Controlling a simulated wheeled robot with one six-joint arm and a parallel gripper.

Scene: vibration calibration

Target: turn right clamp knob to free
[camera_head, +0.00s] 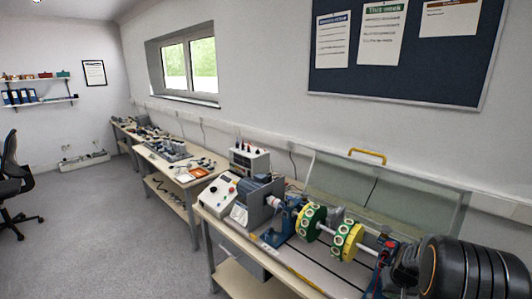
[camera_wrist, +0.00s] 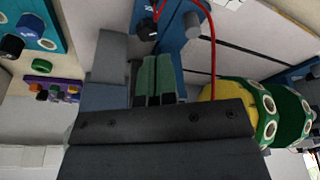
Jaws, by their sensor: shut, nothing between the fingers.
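In the wrist view my gripper (camera_wrist: 159,78) is shut and empty, its two green-padded fingers close together. Beyond the fingertips is a blue bearing stand (camera_wrist: 170,12) with a dark round knob (camera_wrist: 146,29), apart from the fingers in the picture, and a grey cylindrical post (camera_wrist: 192,25). I cannot tell for sure whether this dark knob is the right clamp knob. In the head view a blue stand (camera_head: 385,246) shows at the right end of the shaft, partly hidden by a large black ribbed body; no clamp knob is clear there.
A yellow-green disc (camera_wrist: 264,108) is right of my gripper, and a red cable (camera_wrist: 213,55) arcs past the stand. A teal panel with knobs (camera_wrist: 40,43) and a purple block (camera_wrist: 50,89) lie left. In the head view, two discs (camera_head: 347,241) sit on the shaft; a clear guard (camera_head: 340,185) stands behind.

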